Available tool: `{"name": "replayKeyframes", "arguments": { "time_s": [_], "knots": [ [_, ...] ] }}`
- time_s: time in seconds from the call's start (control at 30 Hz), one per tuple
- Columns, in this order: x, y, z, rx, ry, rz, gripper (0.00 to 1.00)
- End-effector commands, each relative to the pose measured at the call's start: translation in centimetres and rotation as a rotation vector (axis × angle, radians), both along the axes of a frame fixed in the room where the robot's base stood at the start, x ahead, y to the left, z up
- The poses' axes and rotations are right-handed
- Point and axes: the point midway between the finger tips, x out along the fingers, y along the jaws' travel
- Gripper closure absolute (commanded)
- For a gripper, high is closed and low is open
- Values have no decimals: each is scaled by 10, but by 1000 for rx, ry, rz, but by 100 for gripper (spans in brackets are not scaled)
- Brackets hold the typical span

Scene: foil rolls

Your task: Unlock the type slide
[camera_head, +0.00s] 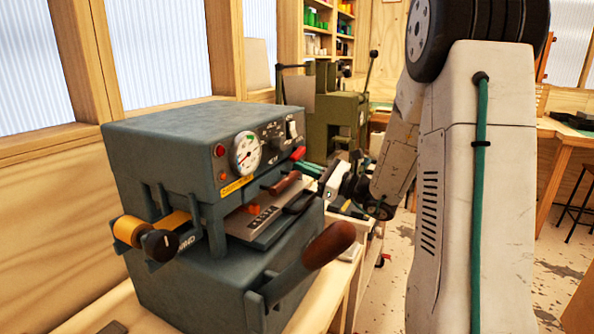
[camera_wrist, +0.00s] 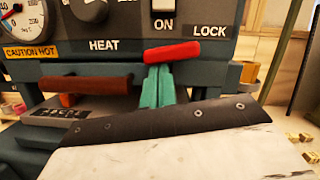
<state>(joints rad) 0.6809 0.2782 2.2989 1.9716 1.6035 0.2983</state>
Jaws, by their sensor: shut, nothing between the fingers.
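The lock lever is a red handle (camera_head: 298,153) on the right of the grey-blue hot foil press (camera_head: 165,150). In the wrist view the red handle (camera_wrist: 172,52) lies nearly level under the LOCK label. My gripper (camera_head: 309,169) is at the machine's right side. In the wrist view the teal fingers of my gripper (camera_wrist: 161,70) are together, with their tips right at the handle's underside; I cannot tell whether they touch. The type slide (camera_head: 262,217) sits in the front of the press, with a brown wooden handle (camera_wrist: 85,86) and type (camera_wrist: 62,113) on it.
A large brown-handled lever (camera_head: 328,244) sticks out at the press's front right. A yellow foil roll (camera_head: 170,224) and black knob (camera_head: 159,243) stick out at its left. A green press (camera_head: 338,115) stands behind. Clear floor lies to the right.

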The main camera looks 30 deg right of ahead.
Motion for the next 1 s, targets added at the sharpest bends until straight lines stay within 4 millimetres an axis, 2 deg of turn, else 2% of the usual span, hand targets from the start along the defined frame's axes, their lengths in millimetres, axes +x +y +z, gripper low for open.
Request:
{"name": "replayKeyframes", "arguments": {
  "time_s": [0.4,0.53,0.67,0.8,1.0],
  "knots": [
    [0,0,-1,0,1,-1,100],
    [1,-1,-16,2,2,0,100],
    [2,-3,-43,4,5,1,100],
    [-29,-23,-47,1,0,-6,100],
    [-62,-42,-57,1,1,-4,100]
  ]
}}
